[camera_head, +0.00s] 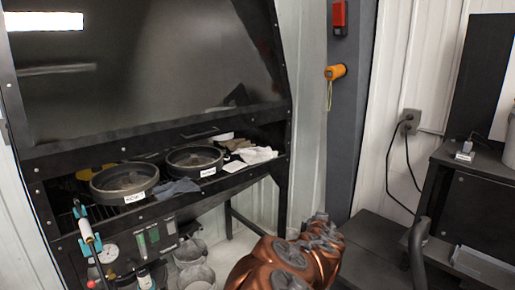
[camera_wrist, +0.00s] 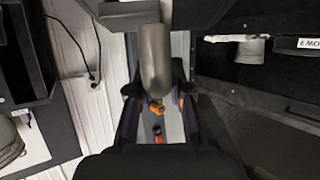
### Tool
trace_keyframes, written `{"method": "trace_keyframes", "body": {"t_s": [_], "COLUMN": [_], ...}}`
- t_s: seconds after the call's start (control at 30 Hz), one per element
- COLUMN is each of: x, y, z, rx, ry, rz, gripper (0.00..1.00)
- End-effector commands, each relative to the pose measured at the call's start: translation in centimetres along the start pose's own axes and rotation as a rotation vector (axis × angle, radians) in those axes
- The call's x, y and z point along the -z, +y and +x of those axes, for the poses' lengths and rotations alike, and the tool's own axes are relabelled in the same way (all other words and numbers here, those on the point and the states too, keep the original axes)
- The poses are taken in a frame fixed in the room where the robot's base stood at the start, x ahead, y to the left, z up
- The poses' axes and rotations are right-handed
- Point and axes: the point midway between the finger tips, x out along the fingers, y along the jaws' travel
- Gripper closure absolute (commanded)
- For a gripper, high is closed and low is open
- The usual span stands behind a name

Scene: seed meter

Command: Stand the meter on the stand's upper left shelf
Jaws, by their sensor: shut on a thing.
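My gripper (camera_wrist: 158,92) shows in the wrist view, with dark fingers on both sides of a grey, round-ended thing (camera_wrist: 155,55). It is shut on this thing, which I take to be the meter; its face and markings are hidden. The gripper and the held thing do not show in the head view. I cannot tell for sure which furniture is the stand. A black unit with a top and lower surfaces (camera_head: 478,160) is at the right of the head view. Its upper left shelf is not clearly identifiable.
A black cabinet (camera_head: 150,140) at left holds two round pans (camera_head: 124,183) (camera_head: 194,160) and cloths. An orange device (camera_head: 335,72) hangs on a grey pillar (camera_head: 350,120) below a red box (camera_head: 339,16). Cables hang from a wall outlet (camera_head: 410,120). My copper arm fills the lower middle.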

Motion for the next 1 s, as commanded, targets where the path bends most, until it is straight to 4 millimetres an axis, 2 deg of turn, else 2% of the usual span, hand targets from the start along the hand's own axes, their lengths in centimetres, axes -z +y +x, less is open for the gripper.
{"method": "trace_keyframes", "body": {"t_s": [0.37, 0.6, 1.0], "x": [-4.4, -7.1, -8.3], "y": [-0.8, -0.5, -0.3], "z": [3.1, 4.7, 5.5], "rx": [0.118, 0.178, 0.214], "ry": [0.004, 0.004, 0.010], "rz": [-0.045, -0.070, -0.084], "gripper": [1.00, 1.00, 1.00]}}
